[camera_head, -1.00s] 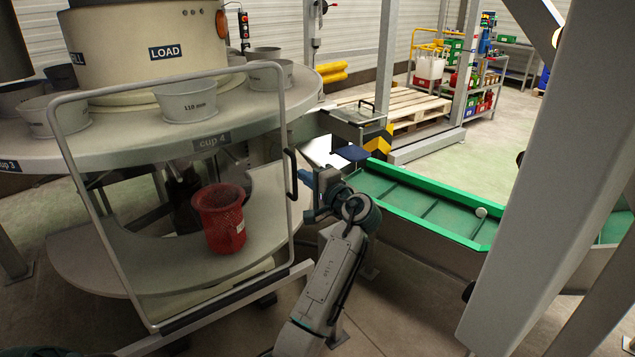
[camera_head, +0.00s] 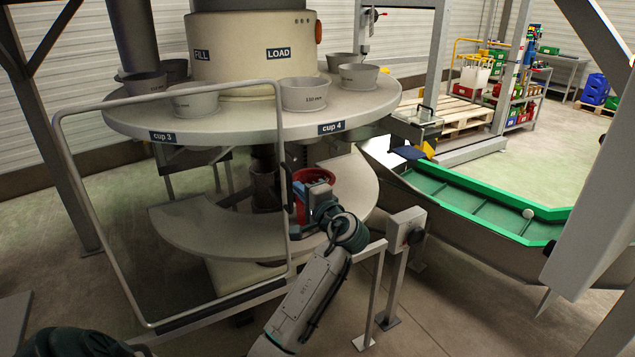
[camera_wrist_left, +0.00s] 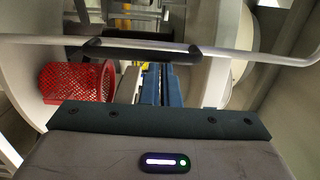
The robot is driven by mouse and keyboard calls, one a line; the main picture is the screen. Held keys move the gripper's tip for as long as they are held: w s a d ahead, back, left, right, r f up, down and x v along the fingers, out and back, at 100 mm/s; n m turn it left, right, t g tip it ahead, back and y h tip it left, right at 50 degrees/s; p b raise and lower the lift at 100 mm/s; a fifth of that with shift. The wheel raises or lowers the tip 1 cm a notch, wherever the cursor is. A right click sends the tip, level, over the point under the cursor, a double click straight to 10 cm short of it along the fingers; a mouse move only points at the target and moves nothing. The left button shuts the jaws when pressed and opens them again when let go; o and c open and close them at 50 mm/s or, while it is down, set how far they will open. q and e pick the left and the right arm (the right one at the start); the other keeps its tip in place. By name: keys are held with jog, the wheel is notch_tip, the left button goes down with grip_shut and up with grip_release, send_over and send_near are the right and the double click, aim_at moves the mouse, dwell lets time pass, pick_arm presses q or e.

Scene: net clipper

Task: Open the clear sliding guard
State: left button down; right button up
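The clear guard is a see-through panel in a rounded grey frame (camera_head: 283,250), standing in front of the round machine. A black handle (camera_head: 289,192) sits on its right upright and crosses the left wrist view (camera_wrist_left: 140,52). My left gripper (camera_head: 308,200) is at the handle, just right of the upright. In the left wrist view its two blue-grey fingers (camera_wrist_left: 162,86) are close together and look shut, with the handle across their tips. Whether they touch it is unclear. My right gripper is not in view.
A red mesh basket (camera_head: 316,178) stands on the lower shelf (camera_head: 205,232), right of the guard's upright and partly behind my gripper. Grey cups stand on the round table (camera_head: 235,122) above. A grey post box (camera_head: 405,228) and green conveyor (camera_head: 470,203) are to the right.

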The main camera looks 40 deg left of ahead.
pick_arm(q)
jog(key=s, duration=0.1)
jog(key=s+a, duration=0.1)
jog(key=s, duration=0.1)
jog(key=shift+s+a+r+p, duration=0.1)
jog(key=shift+s+a+p, duration=0.05)
jog(key=shift+a+p, duration=0.15)
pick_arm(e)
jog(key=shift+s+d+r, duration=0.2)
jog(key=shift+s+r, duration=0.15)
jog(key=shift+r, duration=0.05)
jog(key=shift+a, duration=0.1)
